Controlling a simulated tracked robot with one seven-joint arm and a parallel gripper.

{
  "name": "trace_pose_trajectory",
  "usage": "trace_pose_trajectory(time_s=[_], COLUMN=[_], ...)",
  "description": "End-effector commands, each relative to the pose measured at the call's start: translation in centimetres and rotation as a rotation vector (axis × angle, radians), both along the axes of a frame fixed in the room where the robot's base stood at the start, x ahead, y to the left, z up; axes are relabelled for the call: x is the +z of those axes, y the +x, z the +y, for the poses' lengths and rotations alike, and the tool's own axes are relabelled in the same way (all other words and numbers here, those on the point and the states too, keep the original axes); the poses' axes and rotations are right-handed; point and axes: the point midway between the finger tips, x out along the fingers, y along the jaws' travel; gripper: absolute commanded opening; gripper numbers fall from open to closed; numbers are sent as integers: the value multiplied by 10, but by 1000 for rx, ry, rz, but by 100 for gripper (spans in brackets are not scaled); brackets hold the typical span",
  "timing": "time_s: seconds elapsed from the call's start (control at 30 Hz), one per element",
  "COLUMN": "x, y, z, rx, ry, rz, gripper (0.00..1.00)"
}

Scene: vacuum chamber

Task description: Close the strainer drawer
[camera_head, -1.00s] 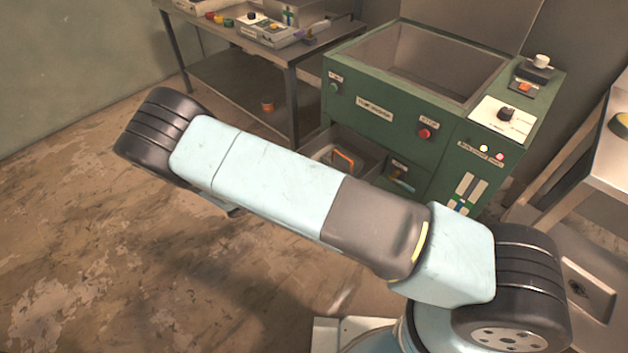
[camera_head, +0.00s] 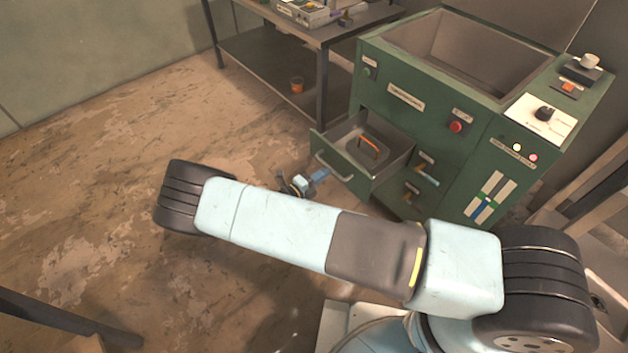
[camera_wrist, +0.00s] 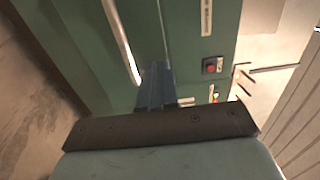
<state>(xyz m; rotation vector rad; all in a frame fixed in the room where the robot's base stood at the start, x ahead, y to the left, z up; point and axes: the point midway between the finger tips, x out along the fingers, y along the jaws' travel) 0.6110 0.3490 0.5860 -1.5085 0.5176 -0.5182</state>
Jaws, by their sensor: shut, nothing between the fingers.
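The strainer drawer (camera_head: 352,180) stands pulled out of the green machine, low on its front. Its grey inside shows, holding a grey piece with an orange handle (camera_head: 369,147). A silver bar handle (camera_head: 333,168) is on the drawer's green front; in the wrist view a long silver handle (camera_wrist: 121,42) runs down a green panel. My gripper (camera_head: 320,174) has blue fingers and is just left of the drawer front, near the handle. In the wrist view the shut fingers (camera_wrist: 156,80) point at the green panel, right of the handle. I cannot tell whether they touch it.
The green machine (camera_head: 405,100) has an open top bin and a red button (camera_head: 456,127).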

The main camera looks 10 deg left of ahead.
Motion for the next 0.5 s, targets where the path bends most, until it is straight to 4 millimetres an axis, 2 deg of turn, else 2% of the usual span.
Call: trace_pose_trajectory(time_s=[0.2,0.5], x=[0,0], y=[30,57], z=[-25,-44], rx=[-2,0], ry=[-2,0], rz=[-1,0], gripper=[0,0])
